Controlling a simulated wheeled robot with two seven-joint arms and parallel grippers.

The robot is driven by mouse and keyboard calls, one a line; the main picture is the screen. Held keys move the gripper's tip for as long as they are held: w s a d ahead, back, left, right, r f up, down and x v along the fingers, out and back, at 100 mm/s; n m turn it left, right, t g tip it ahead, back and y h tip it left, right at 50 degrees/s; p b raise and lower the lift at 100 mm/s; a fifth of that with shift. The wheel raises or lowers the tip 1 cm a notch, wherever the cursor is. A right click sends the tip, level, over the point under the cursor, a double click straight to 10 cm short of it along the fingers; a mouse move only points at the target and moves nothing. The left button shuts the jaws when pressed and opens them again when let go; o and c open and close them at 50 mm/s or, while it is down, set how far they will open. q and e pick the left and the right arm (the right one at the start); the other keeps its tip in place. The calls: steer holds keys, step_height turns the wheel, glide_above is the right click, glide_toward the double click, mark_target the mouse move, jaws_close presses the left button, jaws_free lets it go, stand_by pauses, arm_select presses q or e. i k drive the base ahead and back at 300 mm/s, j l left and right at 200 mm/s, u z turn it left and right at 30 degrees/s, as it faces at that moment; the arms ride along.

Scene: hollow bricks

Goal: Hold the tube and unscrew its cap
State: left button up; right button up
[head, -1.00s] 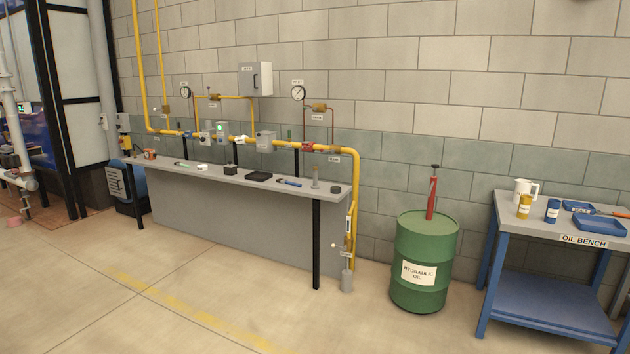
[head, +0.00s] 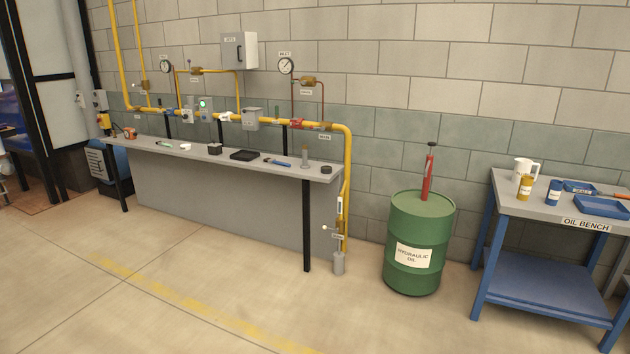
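A small grey upright piece (head: 305,157) stands near the right end of the long grey bench (head: 260,173); it may be the tube, but it is too small to tell whether it has a cap. A low dark round piece (head: 326,169) lies to its right. Neither of my grippers is in view.
Several small items, including a black tray (head: 244,155) and a blue tool (head: 278,162), lie along the bench. Yellow pipes (head: 346,180) run behind it. A green oil drum (head: 419,242) and a blue oil bench (head: 545,255) stand to the right. The floor in front is clear.

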mark_target(304, 167)
steer(key=i, duration=2.7)
steer(key=i+u, duration=0.1)
steer(key=i, duration=0.45)
steer(key=i+l+u, duration=0.1)
steer(key=i, duration=0.4)
steer(key=i+l+u, duration=0.1)
steer(key=i, duration=0.4)
steer(key=i+l+u, duration=0.1)
steer(key=i+l, duration=0.2)
steer(key=i, duration=0.2)
